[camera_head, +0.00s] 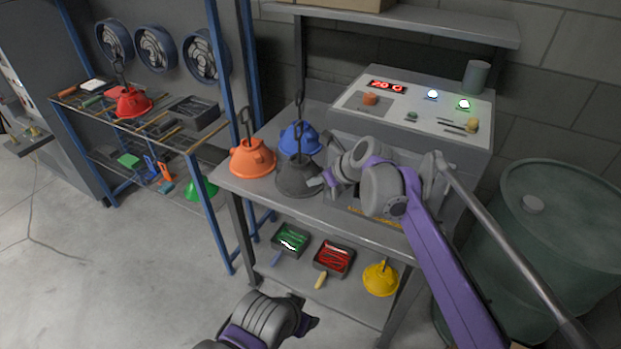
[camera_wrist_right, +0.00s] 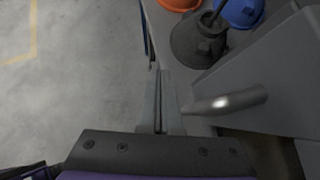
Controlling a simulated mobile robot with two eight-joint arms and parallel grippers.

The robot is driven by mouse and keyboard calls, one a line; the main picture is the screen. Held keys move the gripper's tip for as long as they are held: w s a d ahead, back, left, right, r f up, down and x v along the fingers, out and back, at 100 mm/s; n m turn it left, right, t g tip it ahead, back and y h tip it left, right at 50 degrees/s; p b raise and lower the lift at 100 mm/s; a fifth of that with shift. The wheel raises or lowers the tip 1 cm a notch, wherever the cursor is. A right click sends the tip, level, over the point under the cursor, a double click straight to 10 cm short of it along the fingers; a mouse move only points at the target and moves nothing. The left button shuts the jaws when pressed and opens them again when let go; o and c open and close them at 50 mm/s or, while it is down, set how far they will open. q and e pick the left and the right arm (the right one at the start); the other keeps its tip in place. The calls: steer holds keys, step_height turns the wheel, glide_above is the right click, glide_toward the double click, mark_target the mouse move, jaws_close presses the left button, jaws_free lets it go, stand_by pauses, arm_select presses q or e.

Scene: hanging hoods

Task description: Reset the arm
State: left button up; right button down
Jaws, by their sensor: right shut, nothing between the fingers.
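My right gripper (camera_head: 322,182) is over the front of the workbench, beside the dark grey hood (camera_head: 297,178); my arm reaches it from the right. In the right wrist view its fingers (camera_wrist_right: 161,100) are together with nothing between them. The dark hood also shows there (camera_wrist_right: 200,42), ahead and apart from the fingertips. An orange hood (camera_head: 252,158) and a blue hood (camera_head: 301,139) stand on the bench near it. My left gripper (camera_head: 308,322) is low at the bottom of the head view, in front of the bench; its fingers are too unclear to judge.
A control box (camera_head: 420,113) with a red display stands on the bench behind my right arm. A grey bar (camera_wrist_right: 228,101) is right of the fingers. A yellow hood (camera_head: 381,280) and two trays sit on the lower shelf. A green drum (camera_head: 555,215) is at right; floor at left is clear.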

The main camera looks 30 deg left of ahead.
steer(key=s+r, duration=0.7)
steer(key=s, duration=0.1)
steer(key=s+d+f+n+t+h, duration=0.1)
steer(key=d+f+n, duration=0.15)
steer(key=d, duration=0.65)
steer(key=s+d+f+n+h, duration=0.15)
steer(key=d+n, duration=0.25)
steer(key=d, duration=0.4)
steer(key=s+d+f+n+t+h, duration=0.15)
steer(key=d+n, duration=0.25)
steer(key=d, duration=0.5)
arm_select(q)
steer(key=shift+s+a+f, duration=0.1)
steer(key=shift+s+f, duration=0.3)
arm_select(e)
steer(key=s+d+f+n+h, duration=0.2)
steer(key=s+d+f+n, duration=0.3)
steer(key=s+d+f, duration=0.2)
steer(key=s+d+f+n+h, duration=0.2)
steer(key=s+d+f+n, duration=0.4)
steer(key=d, duration=0.6)
steer(key=s+f, duration=0.1)
steer(key=s, duration=0.1)
steer(key=shift+s+d, duration=0.3)
steer(key=shift+s, duration=0.1)
